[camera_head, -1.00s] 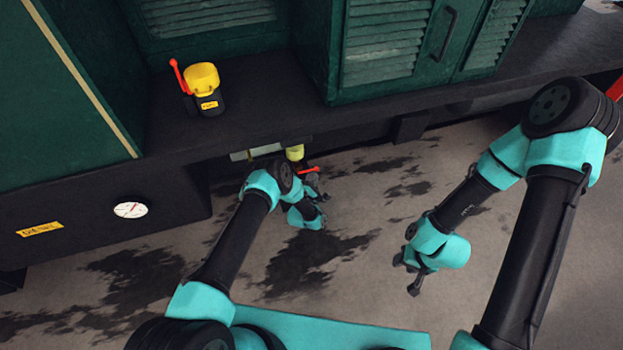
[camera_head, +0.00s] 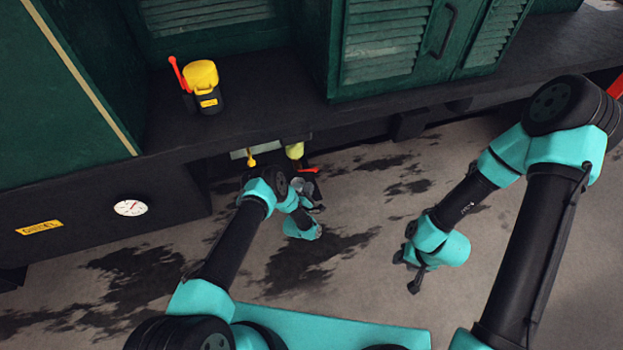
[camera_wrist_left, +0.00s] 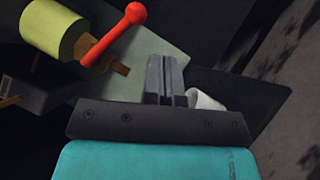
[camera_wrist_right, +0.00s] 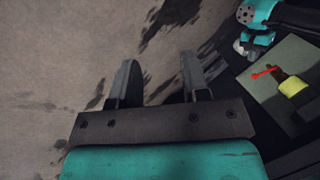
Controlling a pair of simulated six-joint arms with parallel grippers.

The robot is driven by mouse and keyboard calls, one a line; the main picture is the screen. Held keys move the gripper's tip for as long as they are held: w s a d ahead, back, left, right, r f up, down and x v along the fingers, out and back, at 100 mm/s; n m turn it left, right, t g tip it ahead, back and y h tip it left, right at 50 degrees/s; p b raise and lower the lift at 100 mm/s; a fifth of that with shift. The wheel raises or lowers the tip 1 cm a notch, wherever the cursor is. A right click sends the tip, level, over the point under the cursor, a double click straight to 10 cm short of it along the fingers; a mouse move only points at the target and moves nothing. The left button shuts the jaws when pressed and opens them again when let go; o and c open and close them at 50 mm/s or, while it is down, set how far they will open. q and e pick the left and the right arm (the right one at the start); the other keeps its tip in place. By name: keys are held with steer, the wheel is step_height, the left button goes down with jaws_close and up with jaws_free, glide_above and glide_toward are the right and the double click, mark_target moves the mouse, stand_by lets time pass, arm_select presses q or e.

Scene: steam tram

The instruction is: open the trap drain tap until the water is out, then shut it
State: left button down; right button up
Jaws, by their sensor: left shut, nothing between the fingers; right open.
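The trap drain tap has a red lever with a ball end, seen in the left wrist view (camera_wrist_left: 118,34), beside a yellow-green cylinder (camera_wrist_left: 54,30). In the head view the red lever (camera_head: 309,170) shows just below the same cylinder (camera_head: 295,150), under the running board. My left gripper (camera_head: 310,188) is close below the lever. In the left wrist view its fingers (camera_wrist_left: 166,72) are shut and empty, apart from the lever. My right gripper (camera_head: 410,272) is open and empty, off to the right, above the ground. I cannot see any water flow.
A black can with a yellow top and red handle (camera_head: 203,88) stands on the running board (camera_head: 270,110). A round gauge (camera_head: 130,208) is on the dark side panel. A whitish rounded thing (camera_wrist_left: 206,99) is behind my left fingers. Dark patches mark the ground.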

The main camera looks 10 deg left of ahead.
arm_select(q)
steer(key=s+f, duration=0.4)
steer(key=s, duration=0.2)
steer(key=shift+s, duration=0.25)
steer(key=shift+a, duration=0.1)
